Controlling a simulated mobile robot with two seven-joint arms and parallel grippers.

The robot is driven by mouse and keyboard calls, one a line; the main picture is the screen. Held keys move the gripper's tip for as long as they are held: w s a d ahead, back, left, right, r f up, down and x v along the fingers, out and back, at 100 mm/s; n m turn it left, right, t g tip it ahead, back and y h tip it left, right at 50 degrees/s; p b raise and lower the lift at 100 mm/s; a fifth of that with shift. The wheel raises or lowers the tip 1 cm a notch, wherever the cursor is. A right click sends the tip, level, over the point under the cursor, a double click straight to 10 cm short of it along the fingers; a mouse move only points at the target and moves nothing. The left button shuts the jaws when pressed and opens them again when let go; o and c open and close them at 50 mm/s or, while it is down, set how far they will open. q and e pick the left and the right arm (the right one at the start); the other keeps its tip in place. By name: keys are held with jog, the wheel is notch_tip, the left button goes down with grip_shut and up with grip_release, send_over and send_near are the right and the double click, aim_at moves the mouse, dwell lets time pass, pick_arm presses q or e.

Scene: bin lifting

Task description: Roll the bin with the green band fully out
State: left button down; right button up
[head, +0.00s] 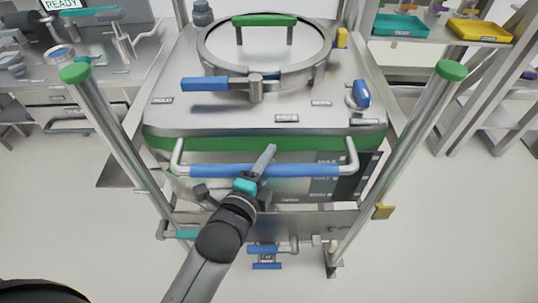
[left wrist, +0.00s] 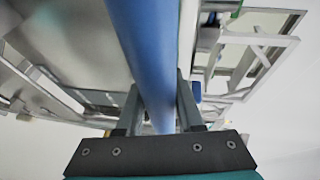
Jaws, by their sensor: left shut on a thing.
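The bin with the green band is a grey metal box (head: 180,103) with a round lid on top; its green band (head: 190,145) runs around the upper edge. A blue push bar (head: 305,170) on bent metal brackets crosses its front. My left gripper (head: 259,168) reaches in from below and is shut on the blue bar, left of its right half. The left wrist view shows the bar (left wrist: 146,50) running between the two fingers (left wrist: 158,108). The bin stands between two metal posts with green caps. My right gripper is not in view. The bin's wheels are hidden.
The left post (head: 112,135) and right post (head: 400,155) slant close beside the bin. A blue pedal (head: 265,250) sits low in front. A bench (head: 60,85) stands left, and a shelf with a yellow tray (head: 480,31) stands right. The front floor looks clear.

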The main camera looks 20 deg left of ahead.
pick_arm(q)
jog(key=shift+s+d+f+p, duration=0.1)
jog(key=shift+s+d+p, duration=0.1)
jog(key=shift+s, duration=0.25)
jog(key=shift+s+d+f+p, duration=0.1)
jog(key=shift+s+d, duration=0.05)
jog(key=shift+s, duration=0.3)
jog(key=shift+s+r, duration=0.1)
jog(key=shift+s, duration=0.25)
jog(key=c, duration=1)
grip_release()
jog(key=shift+o, duration=0.8)
jog(key=shift+w, duration=0.15)
jog(key=shift+o, duration=0.7)
jog(key=shift+w, duration=0.15)
jog(key=shift+o, duration=0.8)
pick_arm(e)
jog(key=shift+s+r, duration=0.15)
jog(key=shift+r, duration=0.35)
pick_arm(q)
jog(key=p+v, duration=0.1)
jog(key=v, duration=1.4)
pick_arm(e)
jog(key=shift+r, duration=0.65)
